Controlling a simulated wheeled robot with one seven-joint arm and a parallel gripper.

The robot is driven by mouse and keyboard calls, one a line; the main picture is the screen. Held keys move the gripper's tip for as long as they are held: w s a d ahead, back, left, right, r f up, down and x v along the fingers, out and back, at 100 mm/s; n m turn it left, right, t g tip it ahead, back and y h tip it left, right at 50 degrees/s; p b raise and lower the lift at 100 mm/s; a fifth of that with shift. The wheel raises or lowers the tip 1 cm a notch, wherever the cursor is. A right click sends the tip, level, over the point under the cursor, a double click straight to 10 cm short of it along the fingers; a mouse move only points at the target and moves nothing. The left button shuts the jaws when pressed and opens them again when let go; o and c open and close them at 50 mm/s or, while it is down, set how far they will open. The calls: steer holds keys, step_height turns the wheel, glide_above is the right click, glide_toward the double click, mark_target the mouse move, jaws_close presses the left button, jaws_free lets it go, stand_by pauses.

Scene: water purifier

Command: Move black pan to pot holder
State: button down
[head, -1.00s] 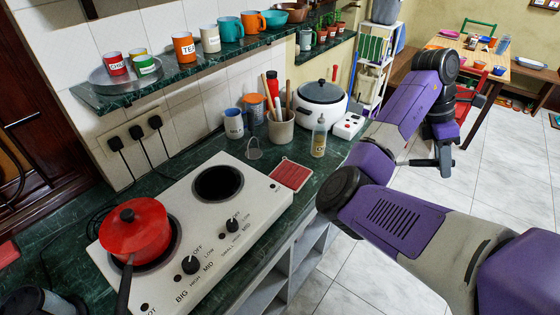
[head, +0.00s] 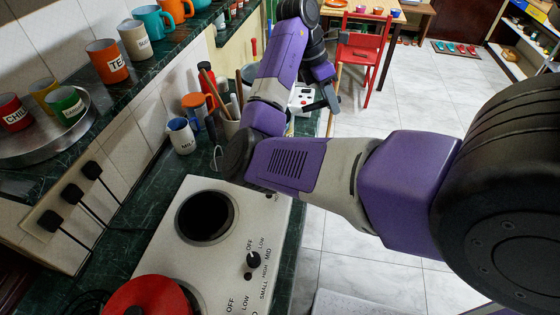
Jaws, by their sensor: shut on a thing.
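My gripper (head: 323,97) is in the head view, beyond the far end of the counter, black and partly covered by my own arm. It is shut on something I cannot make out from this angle. I cannot pick out a black pan in this view. The red square pad, probably the pot holder, is not visible now; my arm covers the counter past the hob, where it lay in the earlier frame.
A white two-ring hob (head: 165,232) is near, with a red-lidded pot (head: 148,298) on its near ring. The far ring (head: 205,215) is bare. A milk mug (head: 181,136) and a utensil holder stand by the wall. A red chair (head: 358,60) stands beyond.

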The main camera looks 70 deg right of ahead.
step_height(320, 180, down, 20)
steer(key=shift+b, duration=0.35)
stand_by(0.5)
steer(key=c, duration=1.3)
jaws_free()
steer(key=shift+o, duration=0.2)
steer(key=b+v, duration=0.1)
steer(key=v, duration=1.1)
